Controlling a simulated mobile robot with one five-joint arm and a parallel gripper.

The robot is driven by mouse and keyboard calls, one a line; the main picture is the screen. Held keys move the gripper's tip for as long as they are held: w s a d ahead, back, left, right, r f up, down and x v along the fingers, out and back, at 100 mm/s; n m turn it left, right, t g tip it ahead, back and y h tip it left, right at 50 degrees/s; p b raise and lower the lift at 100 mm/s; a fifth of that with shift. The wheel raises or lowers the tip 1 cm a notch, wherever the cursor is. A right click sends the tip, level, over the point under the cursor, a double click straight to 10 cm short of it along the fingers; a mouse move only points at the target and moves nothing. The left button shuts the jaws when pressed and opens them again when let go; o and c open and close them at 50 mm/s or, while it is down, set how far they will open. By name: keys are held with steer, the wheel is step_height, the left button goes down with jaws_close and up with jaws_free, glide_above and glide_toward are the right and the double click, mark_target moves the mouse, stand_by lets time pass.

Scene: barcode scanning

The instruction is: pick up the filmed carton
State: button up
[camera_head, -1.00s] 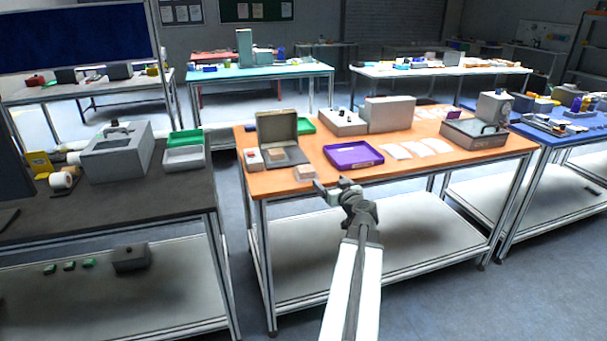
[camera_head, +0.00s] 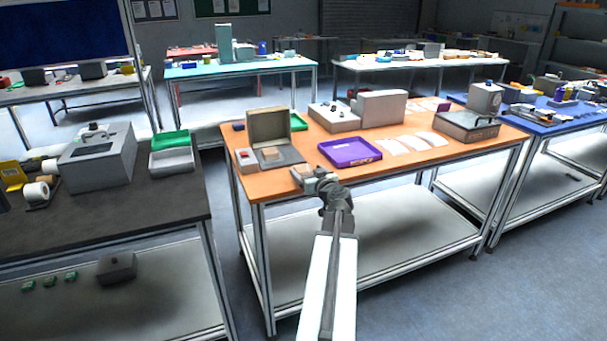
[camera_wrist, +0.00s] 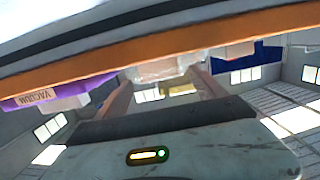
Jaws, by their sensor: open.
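The filmed carton, a small pale tan box (camera_head: 299,171) with a glossy clear-looking wrap, sits at the near left edge of the orange table (camera_head: 400,170). In the wrist view the carton (camera_wrist: 160,69) shows between and just beyond the fingertips, beside the orange table edge (camera_wrist: 100,66). My gripper (camera_head: 310,180) is at the table's front edge, at the carton's near right side, and partly covers it. In the wrist view my gripper's two fingers (camera_wrist: 162,80) are spread apart. I cannot tell whether they touch the carton.
A purple tray (camera_head: 350,152) lies right of the carton; its VACUUM label shows in the wrist view. White sheets (camera_head: 405,144) lie right. A dark table (camera_head: 150,205) stands left.

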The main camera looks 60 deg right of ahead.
mark_target(304, 169)
steer(key=x, duration=0.4)
steer(key=shift+w+d+f+b, duration=0.2)
steer(key=shift+w+b, duration=0.05)
steer(key=shift+b, duration=0.15)
steer(key=c, duration=1.6)
steer(key=shift+a+r, duration=0.1)
steer(key=shift+r, duration=0.05)
